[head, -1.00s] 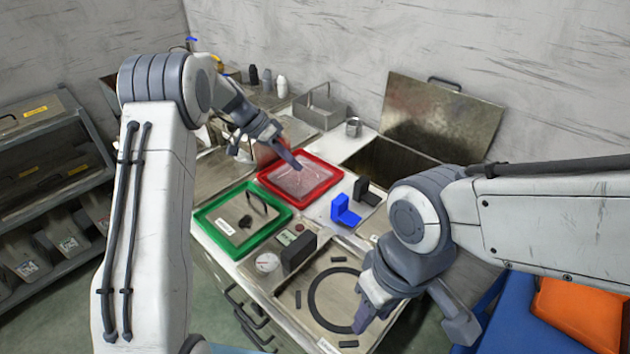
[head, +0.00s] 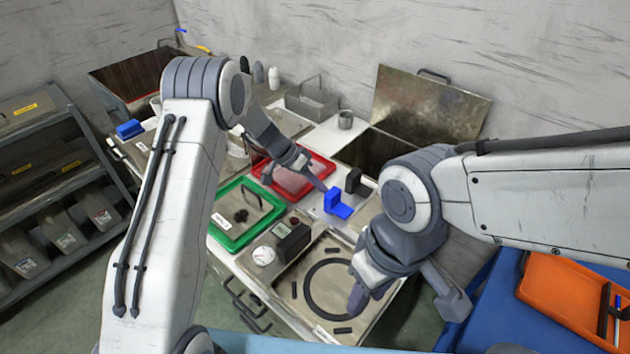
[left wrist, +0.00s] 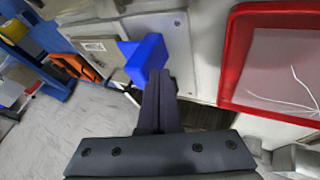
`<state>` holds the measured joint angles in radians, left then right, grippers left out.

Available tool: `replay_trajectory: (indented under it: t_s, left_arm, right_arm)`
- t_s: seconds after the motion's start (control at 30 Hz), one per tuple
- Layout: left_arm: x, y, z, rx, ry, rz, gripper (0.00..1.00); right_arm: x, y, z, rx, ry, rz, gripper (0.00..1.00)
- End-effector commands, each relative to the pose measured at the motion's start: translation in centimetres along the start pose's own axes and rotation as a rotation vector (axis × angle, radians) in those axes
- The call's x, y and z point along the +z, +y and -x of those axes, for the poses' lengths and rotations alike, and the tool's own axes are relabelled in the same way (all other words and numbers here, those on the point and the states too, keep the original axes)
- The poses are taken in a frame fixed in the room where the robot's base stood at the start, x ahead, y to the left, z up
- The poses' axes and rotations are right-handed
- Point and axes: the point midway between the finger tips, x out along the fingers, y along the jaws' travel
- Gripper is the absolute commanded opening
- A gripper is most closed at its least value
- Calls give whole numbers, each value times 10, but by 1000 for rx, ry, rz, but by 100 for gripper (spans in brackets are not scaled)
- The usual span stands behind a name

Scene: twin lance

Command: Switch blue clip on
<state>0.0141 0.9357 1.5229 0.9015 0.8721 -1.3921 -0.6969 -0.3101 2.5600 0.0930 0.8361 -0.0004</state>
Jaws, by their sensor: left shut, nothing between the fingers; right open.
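The blue clip (head: 338,205) is an L-shaped block with one upright part and one flat part, on a pale plate at the right of the red tray. It also shows in the left wrist view (left wrist: 147,60), right in front of my fingers. My left gripper (head: 322,187) is shut and empty, its tips beside the upright part of the clip; I cannot tell whether they touch. In the left wrist view the closed fingers (left wrist: 161,80) overlap the clip's edge. My right gripper (head: 358,297) is open and empty over the metal tray with the black ring.
A black clip (head: 354,181) stands just behind the blue one. The red tray (head: 326,168) and green tray (head: 225,241) lie to the left. A dark box (head: 293,239) and gauge (head: 264,256) stand in front. Behind is an open bin with a raised lid (head: 430,105).

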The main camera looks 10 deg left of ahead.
Motion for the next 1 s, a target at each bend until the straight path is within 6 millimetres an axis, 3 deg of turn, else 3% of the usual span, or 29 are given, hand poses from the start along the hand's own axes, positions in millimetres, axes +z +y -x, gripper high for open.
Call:
replay_trajectory:
  t_s: [0.27, 0.53, 1.0]
  left_arm:
    - [0, 1, -2, 0, 0, -1, 0]
    - [-4, 21, -18, -1, 1, 0, 0]
    - [-8, 23, -18, 4, -2, -3, 0]
  right_arm:
    - [0, 0, -3, 0, 0, 0, 42]
    - [2, 2, -27, 0, -1, 0, 42]
    - [1, 2, -27, 0, 0, 0, 42]
